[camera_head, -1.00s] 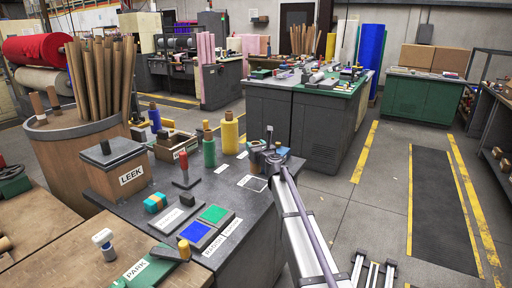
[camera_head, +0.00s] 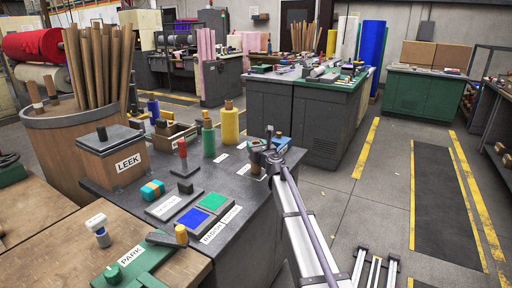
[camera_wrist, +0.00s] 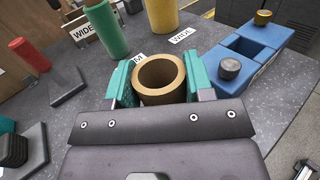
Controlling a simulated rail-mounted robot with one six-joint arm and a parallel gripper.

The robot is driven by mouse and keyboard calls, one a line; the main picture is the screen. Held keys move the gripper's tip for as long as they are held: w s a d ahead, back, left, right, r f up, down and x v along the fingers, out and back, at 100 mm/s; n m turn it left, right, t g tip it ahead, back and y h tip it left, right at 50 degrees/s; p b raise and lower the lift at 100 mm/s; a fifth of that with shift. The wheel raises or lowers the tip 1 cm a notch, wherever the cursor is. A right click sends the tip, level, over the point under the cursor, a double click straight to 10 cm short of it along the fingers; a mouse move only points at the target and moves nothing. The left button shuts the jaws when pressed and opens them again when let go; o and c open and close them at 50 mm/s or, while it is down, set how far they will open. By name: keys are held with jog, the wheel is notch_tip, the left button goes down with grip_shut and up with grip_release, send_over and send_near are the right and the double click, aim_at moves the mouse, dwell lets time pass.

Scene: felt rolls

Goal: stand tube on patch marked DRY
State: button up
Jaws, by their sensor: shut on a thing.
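My gripper (camera_wrist: 160,88) has its green jaws shut on a hollow brown tube (camera_wrist: 160,99), which stands upright between them in the wrist view. In the head view my gripper (camera_head: 264,158) is over the right part of the grey bench, with part of the tube (camera_head: 257,172) showing below it. I cannot tell whether the tube's lower end touches the bench. A white label (camera_wrist: 139,57) beside the tube is mostly covered by the left jaw. I cannot read DRY on any patch; the spot under the tube is hidden.
A green roll (camera_wrist: 106,28) and a yellow roll (camera_wrist: 162,14) stand beyond, near WIDE labels. A red-handled stamp (camera_head: 183,160), colour pads (camera_head: 214,201) and a LEEK box (camera_head: 112,152) are further left.

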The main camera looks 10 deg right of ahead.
jog(key=shift+f+b, duration=0.35)
jog(key=shift+f, duration=0.1)
jog(key=o, duration=1)
jog(key=v, duration=1.1)
